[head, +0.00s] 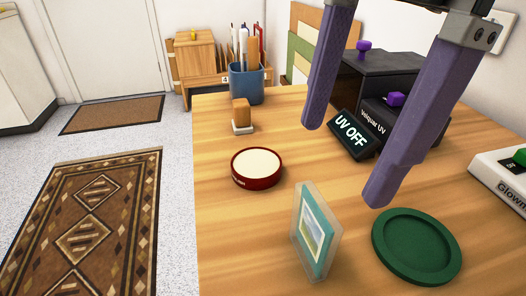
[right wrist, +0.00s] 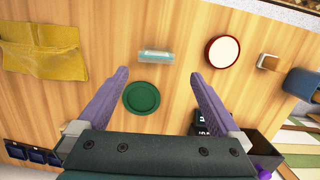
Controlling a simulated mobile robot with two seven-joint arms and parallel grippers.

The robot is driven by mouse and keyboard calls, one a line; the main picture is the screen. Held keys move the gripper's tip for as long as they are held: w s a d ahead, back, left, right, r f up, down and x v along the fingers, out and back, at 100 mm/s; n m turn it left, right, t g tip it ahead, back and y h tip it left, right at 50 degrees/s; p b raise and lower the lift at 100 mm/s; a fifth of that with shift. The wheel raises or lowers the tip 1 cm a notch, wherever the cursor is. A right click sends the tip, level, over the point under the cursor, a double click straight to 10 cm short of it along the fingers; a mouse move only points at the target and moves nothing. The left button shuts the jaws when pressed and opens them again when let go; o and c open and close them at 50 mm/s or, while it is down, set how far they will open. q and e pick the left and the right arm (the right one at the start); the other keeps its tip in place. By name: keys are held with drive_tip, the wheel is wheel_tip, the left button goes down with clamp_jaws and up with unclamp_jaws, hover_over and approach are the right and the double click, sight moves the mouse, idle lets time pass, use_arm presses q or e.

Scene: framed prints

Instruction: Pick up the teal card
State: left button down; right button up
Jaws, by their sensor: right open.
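The teal card (head: 313,238) stands upright near the front of the wooden table in the head view, with a small landscape picture on it and a clear frame or sleeve around it. In the right wrist view the teal card (right wrist: 157,57) shows from above as a narrow strip. My right gripper (head: 345,162) is open and empty, its purple fingers hanging above the table. In the right wrist view the fingertips (right wrist: 158,75) are spread wide, with the card just beyond them, between their lines. My left gripper is not in view.
A round green dish (head: 416,246) lies right of the card. A red-rimmed round tin (head: 256,167) is behind it. A black "UV OFF" sign (head: 352,133) and dark box stand behind the fingers. A white device (head: 505,175) is at right. A yellow cloth (right wrist: 45,50) lies left in the wrist view.

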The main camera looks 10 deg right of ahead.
sight(321, 202)
drive_tip(key=f, duration=0.3)
drive_tip(key=shift+s+a+f, duration=0.3)
drive_tip(key=shift+a+f, duration=0.05)
drive_tip(key=shift+f, duration=0.05)
drive_tip(key=f, duration=0.3)
drive_tip(key=a+f+b, duration=0.1)
drive_tip(key=f, duration=0.1)
drive_tip(key=shift+s+f, duration=0.1)
drive_tip(key=shift+f, duration=0.15)
drive_tip(key=c, duration=1.3)
